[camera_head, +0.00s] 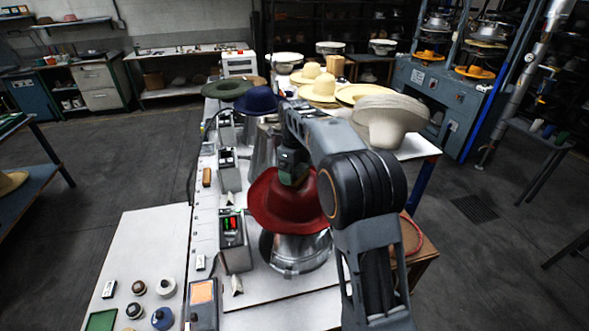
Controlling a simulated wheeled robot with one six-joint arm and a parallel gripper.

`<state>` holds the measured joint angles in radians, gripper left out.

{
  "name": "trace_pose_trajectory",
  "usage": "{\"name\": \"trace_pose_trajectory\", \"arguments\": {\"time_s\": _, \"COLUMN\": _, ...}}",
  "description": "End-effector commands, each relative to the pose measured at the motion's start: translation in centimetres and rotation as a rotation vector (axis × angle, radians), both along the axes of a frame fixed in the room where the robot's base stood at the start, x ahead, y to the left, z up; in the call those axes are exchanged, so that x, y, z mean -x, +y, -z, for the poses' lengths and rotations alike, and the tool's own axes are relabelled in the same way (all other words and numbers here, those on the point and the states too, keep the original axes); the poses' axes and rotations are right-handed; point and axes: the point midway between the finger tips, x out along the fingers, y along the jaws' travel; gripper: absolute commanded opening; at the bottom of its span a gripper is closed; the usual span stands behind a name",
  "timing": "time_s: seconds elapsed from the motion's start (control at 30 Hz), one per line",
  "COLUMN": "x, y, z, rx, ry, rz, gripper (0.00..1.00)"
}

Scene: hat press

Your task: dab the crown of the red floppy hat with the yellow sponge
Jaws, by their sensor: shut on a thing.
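The red floppy hat (267,210) sits crown up on a shiny metal stand in the middle of the view. Its wide brim droops around it. My gripper (292,180) points down over the crown and covers most of it. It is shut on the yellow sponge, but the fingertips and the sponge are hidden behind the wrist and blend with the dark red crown. I cannot tell whether the sponge touches the crown.
Grey control boxes (234,228) and a small brown block (207,177) line the bench left of the hat. A dark blue hat (256,99) and several pale hats stand behind. A white table (140,240) with small round pots is at lower left.

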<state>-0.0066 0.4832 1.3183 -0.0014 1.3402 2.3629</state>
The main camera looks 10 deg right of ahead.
Motion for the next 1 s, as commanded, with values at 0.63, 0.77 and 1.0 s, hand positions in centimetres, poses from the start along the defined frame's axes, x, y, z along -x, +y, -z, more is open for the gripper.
{"name": "trace_pose_trajectory", "arguments": {"time_s": 0.63, "x": 0.1, "y": 0.0, "z": -0.1, "rx": 0.000, "ry": 0.006, "rz": 0.000, "gripper": 0.70}}
{"name": "trace_pose_trajectory", "arguments": {"time_s": 0.77, "x": 0.0, "y": 0.0, "z": -1.0, "rx": 0.000, "ry": 0.004, "rz": 0.000, "gripper": 0.70}}
{"name": "trace_pose_trajectory", "arguments": {"time_s": 1.0, "x": 0.0, "y": 0.0, "z": -3.0, "rx": 0.000, "ry": 0.001, "rz": 0.000, "gripper": 0.70}}
